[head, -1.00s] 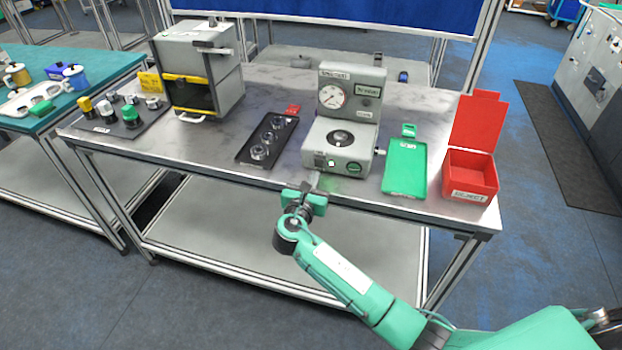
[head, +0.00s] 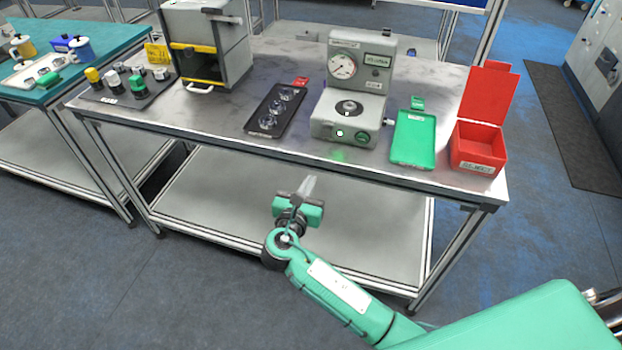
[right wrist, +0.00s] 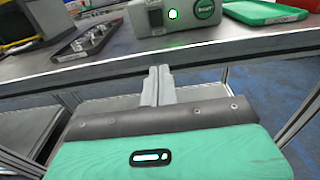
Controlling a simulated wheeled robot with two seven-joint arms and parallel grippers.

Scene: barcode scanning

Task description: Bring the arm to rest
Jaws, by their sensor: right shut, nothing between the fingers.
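My right gripper (head: 309,185) is shut and empty in the head view. It hangs in front of the steel table's front edge, apart from it, over the lower shelf. In the right wrist view its shut fingers (right wrist: 158,85) point toward the table edge. My right arm comes in from the lower right of the head view. My left gripper is not in view.
On the steel table (head: 215,112) stand a grey gauge device (head: 352,95), a dark tray (head: 275,110), a green tray (head: 413,138), a red bin (head: 478,148) and a grey cabinet (head: 210,45). The lower shelf (head: 225,195) is bare. Open floor lies in front.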

